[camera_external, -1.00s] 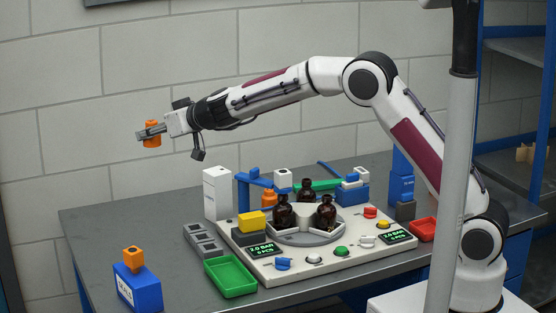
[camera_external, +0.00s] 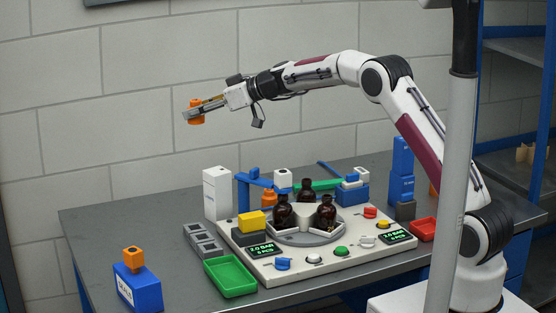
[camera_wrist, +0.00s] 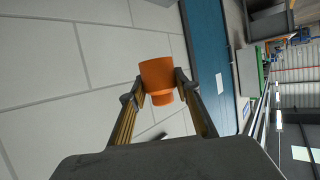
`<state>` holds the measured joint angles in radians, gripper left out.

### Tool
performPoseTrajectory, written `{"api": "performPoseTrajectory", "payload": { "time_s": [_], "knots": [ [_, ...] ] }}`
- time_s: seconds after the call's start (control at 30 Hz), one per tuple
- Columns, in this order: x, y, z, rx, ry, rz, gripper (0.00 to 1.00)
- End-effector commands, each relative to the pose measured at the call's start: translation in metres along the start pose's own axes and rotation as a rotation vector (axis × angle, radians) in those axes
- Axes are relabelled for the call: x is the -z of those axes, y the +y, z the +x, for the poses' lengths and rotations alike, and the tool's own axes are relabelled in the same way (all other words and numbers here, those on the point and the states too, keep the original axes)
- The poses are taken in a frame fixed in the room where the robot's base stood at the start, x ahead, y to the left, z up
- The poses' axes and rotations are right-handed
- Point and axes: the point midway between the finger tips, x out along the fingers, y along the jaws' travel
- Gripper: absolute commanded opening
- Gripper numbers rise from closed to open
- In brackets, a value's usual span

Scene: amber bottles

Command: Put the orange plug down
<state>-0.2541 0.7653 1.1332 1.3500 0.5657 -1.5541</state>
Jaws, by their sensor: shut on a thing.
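My gripper (camera_external: 205,109) is shut on the orange plug (camera_external: 195,116) and holds it in the air, well above the back left part of the bench. In the wrist view the orange plug (camera_wrist: 157,76) sits between the two fingertips, its wide end pointing away from my gripper (camera_wrist: 158,90). A second orange piece (camera_external: 133,257) stands on the blue box at the front left of the bench.
A grey block with square openings (camera_external: 202,238) lies left of the white station (camera_external: 285,272), which carries several amber bottles (camera_external: 305,190). A green tray (camera_external: 231,277) lies in front. A white tower (camera_external: 217,193) stands behind. Bare bench (camera_external: 165,225) shows at the left.

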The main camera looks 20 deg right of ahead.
Motion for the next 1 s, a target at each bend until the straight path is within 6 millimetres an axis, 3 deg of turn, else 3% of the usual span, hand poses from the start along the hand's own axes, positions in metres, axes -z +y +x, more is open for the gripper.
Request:
{"api": "performPoseTrajectory", "payload": {
  "time_s": [0.1,0.37,0.7,1.0],
  "knots": [
    [-0.005,0.019,-0.013,0.027,0.001,-0.014,0.09],
    [-0.015,0.045,-0.037,0.081,0.000,-0.044,0.09],
    [-0.055,0.042,-0.019,0.083,-0.001,-0.044,0.09],
    [-0.061,0.042,-0.016,0.082,0.000,-0.045,0.09]
  ]
}}
